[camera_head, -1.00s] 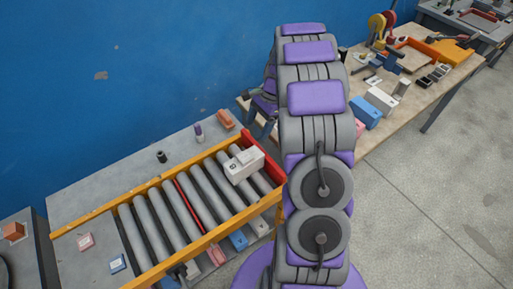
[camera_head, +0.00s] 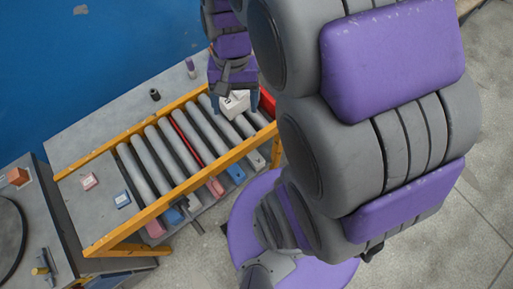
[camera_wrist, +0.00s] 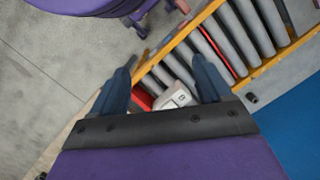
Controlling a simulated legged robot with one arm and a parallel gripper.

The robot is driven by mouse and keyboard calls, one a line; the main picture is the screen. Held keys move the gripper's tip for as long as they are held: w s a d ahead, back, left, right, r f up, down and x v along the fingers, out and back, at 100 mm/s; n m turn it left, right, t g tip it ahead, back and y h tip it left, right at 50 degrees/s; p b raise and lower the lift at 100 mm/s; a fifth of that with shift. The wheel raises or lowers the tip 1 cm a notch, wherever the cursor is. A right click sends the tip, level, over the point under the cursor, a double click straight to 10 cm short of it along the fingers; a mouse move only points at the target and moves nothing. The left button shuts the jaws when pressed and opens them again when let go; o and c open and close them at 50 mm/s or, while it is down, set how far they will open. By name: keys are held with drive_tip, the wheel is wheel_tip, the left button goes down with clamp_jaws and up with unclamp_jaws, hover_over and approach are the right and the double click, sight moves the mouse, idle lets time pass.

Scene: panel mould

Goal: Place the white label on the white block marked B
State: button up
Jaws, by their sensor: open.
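A white block (camera_head: 236,103) lies on the rollers by the red end stop; it also shows in the wrist view (camera_wrist: 174,97). A smaller pale piece with a dark mark (camera_wrist: 181,96) appears to be on top of it, perhaps the white label. I cannot read the mark as B. My gripper (camera_head: 234,106) is open above the block, pointing down, one blue finger to each side in the picture. I cannot tell whether the fingers touch anything.
The roller conveyor has yellow rails (camera_head: 205,157) and a red end stop (camera_head: 267,103). Pink, blue and white blocks sit below the front rail. A dark cylinder (camera_head: 155,95) stands behind.

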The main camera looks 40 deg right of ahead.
drive_tip(key=s+a+n+h, duration=0.1)
drive_tip(key=s+a+n, duration=0.2)
drive_tip(key=s, duration=1)
drive_tip(key=n, duration=0.3)
drive_tip(key=shift+h, duration=0.3)
